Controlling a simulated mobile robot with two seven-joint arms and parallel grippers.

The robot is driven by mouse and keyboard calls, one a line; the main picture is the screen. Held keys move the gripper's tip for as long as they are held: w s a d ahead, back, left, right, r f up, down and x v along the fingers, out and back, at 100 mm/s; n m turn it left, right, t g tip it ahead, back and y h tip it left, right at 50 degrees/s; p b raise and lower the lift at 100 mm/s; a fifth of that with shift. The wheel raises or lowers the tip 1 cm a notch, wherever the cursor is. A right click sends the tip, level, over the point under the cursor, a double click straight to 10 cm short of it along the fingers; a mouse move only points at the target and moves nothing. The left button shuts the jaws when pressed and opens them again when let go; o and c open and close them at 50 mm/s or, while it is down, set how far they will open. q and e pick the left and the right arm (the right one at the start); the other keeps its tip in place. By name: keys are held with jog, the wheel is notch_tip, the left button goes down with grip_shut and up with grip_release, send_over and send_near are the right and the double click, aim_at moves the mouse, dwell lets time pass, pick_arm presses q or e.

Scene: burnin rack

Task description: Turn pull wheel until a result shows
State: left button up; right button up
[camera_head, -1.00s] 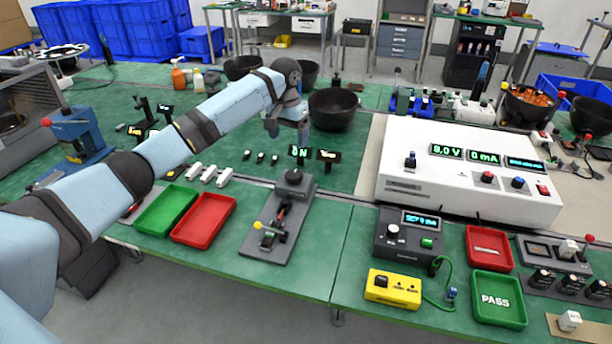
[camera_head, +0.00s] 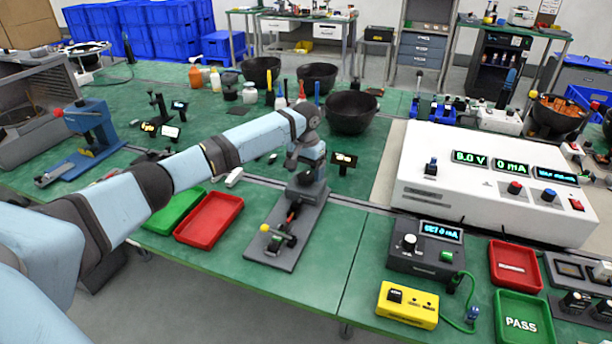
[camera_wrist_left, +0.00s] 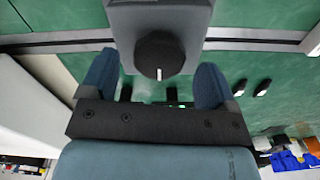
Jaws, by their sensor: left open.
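The pull wheel is a round black knob (camera_wrist_left: 160,52) with a white mark, on a grey block at the far end of the grey pull fixture (camera_head: 275,252). The fixture lies on the green bench and has a yellow-tipped lever at its near end. My left gripper (camera_head: 307,178) points down over the wheel and mostly hides it in the head view. In the left wrist view the blue fingers (camera_wrist_left: 154,72) are apart, one on each side of the knob, with gaps between them and it. My right gripper is out of view.
A small display (camera_head: 345,160) stands behind the fixture; my arm hides the area beside it. A red tray (camera_head: 210,220) and green tray (camera_head: 172,212) lie to the left. A white power supply (camera_head: 480,205) and a yellow box (camera_head: 407,305) stand to the right.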

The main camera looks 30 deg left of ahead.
pick_arm(q)
jog(key=shift+f, duration=0.8)
